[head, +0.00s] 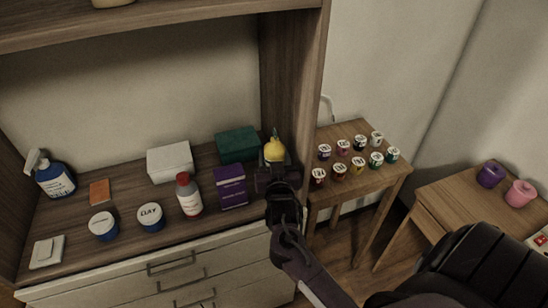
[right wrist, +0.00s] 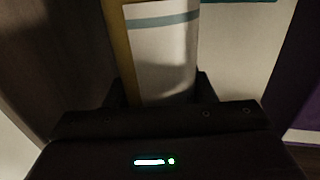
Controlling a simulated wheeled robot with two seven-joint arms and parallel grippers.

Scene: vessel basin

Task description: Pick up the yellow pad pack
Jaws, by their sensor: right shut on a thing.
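The yellow pad pack (head: 274,150) is at the right end of the cabinet shelf, its yellow top showing above my right gripper (head: 278,178). The gripper hides its lower part in the head view. In the right wrist view a pale pack face with a teal stripe and a yellow edge (right wrist: 160,50) stands between the fingers of my right gripper (right wrist: 160,92), which is shut on it. I cannot tell whether the pack touches the shelf. My left gripper is not in view.
A purple box (head: 230,188) stands just left of the pack, and a green box (head: 237,145) is behind. The cabinet's side wall (head: 292,90) is close on the right. A red-capped bottle (head: 189,196), tubs and a spray bottle (head: 54,178) stand further left. Small cups fill a side table (head: 350,185).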

